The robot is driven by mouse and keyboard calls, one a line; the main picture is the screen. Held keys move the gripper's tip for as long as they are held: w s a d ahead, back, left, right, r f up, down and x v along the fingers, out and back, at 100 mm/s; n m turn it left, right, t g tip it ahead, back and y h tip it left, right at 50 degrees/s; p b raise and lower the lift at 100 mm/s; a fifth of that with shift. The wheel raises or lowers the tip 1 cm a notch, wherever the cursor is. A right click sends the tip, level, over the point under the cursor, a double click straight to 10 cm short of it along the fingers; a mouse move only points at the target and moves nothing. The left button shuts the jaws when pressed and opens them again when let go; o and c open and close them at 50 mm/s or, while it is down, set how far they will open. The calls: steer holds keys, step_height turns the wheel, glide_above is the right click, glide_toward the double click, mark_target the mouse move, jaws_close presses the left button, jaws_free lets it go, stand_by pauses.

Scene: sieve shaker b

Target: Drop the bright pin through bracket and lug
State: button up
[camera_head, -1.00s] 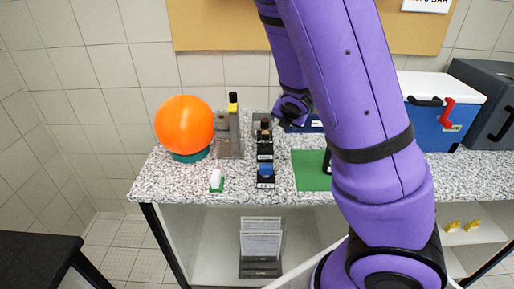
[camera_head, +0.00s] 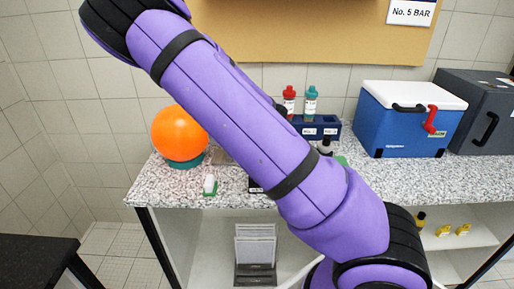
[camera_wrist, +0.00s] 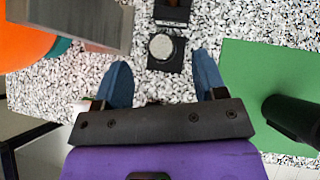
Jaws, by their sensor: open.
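In the wrist view my gripper (camera_wrist: 163,84) is open, its two blue fingers apart over speckled worktop with nothing between them. Just beyond the fingertips, a round pale metallic disc (camera_wrist: 165,46) sits on a black block (camera_wrist: 160,64); I cannot tell if it is the bright pin's head. Farther up is a dark part (camera_wrist: 172,12), cut by the frame edge. A grey metal block (camera_wrist: 85,22) stands to the upper left. I cannot tell which parts are the bracket and lug. In the head view my arm hides most of this area and the gripper is out of sight.
An orange ball (camera_head: 180,133) rests on a teal base at the left of the speckled counter (camera_head: 165,188). A small white-and-green item (camera_head: 209,185) is near the front edge. A green mat (camera_wrist: 245,75) bears a dark object (camera_wrist: 292,118). A blue cooler (camera_head: 395,130) stands right.

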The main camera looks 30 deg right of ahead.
steer(key=shift+x, duration=2.75)
steer(key=shift+s+f, duration=0.1)
steer(key=shift+s, duration=0.1)
steer(key=shift+c, duration=0.5)
steer(key=c, duration=1)
